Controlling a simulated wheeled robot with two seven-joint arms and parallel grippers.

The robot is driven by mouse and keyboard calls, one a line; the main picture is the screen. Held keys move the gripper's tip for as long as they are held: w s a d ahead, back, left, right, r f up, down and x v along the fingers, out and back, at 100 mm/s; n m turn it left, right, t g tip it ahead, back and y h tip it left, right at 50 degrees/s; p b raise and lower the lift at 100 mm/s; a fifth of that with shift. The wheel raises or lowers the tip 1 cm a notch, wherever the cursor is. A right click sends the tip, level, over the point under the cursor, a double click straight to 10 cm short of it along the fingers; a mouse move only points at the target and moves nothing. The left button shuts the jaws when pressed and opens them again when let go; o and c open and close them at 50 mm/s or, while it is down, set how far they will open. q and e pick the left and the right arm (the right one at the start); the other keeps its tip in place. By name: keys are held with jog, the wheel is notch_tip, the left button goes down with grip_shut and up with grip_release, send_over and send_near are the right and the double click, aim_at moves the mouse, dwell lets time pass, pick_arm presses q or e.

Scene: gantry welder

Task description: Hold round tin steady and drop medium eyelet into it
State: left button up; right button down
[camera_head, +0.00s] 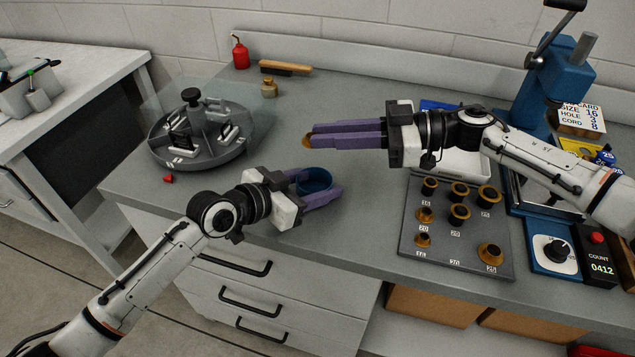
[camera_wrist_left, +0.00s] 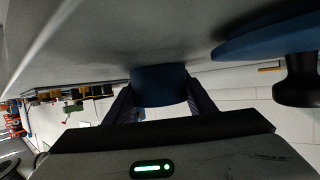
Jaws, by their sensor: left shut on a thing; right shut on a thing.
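A round blue tin (camera_head: 315,181) stands near the front edge of the grey bench. My left gripper (camera_head: 318,188) is shut on its sides, with purple fingers around it. In the left wrist view the tin (camera_wrist_left: 159,86) sits between the two fingers. My right gripper (camera_head: 312,137) is shut on a small brass eyelet (camera_head: 308,141) at its fingertips. It holds the eyelet above the bench, behind the tin in the head view. The fingers hide part of the eyelet. The tin's inside is dark, and I cannot tell what is in it.
A grey board (camera_head: 454,254) with several brass eyelets stands right of the tin. A round carousel (camera_head: 200,135) stands at the left. A brush (camera_head: 286,66), red oiler (camera_head: 240,53) and blue press (camera_head: 552,85) stand farther back. The bench's front edge is close to the tin.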

jog(key=shift+f, duration=1.9)
jog(key=c, duration=1.6)
grip_release()
jog(key=v, duration=1.2)
jog(key=shift+f, duration=0.1)
